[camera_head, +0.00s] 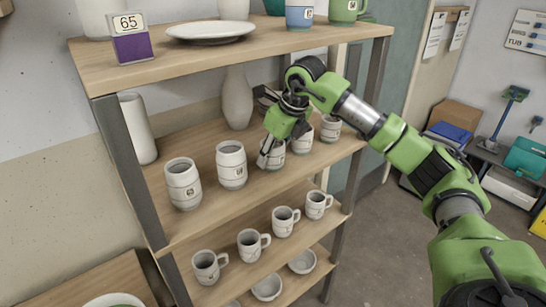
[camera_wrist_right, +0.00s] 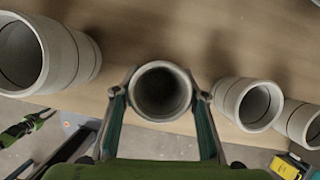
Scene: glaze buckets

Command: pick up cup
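A small pale grey cup (camera_wrist_right: 161,92) stands on the middle shelf, between the two fingers of my right gripper (camera_wrist_right: 161,97) in the right wrist view. The fingers sit on either side of it near the rim, with what look like narrow gaps, so the gripper appears open. In the head view my right gripper (camera_head: 271,146) reaches in over the middle shelf and partly hides this cup (camera_head: 274,158). Similar small cups stand to its right (camera_head: 303,141) and further right (camera_head: 330,128).
Two larger cups (camera_head: 184,183) (camera_head: 232,165) stand left of the gripper. A tall vase (camera_head: 237,98) is behind. The upper shelf (camera_head: 130,73) overhangs close above.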

